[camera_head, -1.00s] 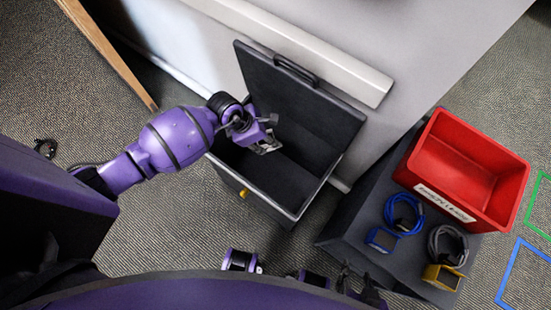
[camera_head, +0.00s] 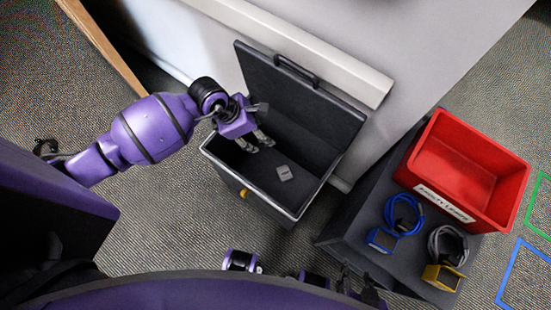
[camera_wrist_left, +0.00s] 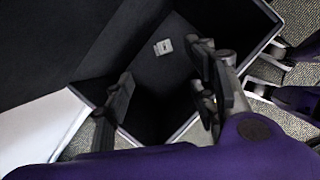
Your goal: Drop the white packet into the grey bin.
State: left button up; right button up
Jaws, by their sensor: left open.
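The white packet (camera_head: 284,173) lies flat on the floor inside the grey bin (camera_head: 267,208), whose lid stands open. The packet also shows in the left wrist view (camera_wrist_left: 163,47), below and apart from the fingers. My left gripper (camera_head: 268,124) is open and empty over the bin's left part, up and left of the packet; its spread fingers show in the left wrist view (camera_wrist_left: 165,78). My right gripper (camera_head: 357,285) is at the bottom edge of the head view, away from the bin, and its jaws are too small and dark to read.
A red labelled crate (camera_head: 437,196) stands on a dark surface at the right. A blue cable (camera_head: 404,218) and a grey cable (camera_head: 447,243) with a yellow connector (camera_head: 441,278) lie before it. The bin's raised lid (camera_head: 300,100) stands against the pale wall.

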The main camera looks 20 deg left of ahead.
pick_arm(q)
jog(key=shift+v, duration=2.7)
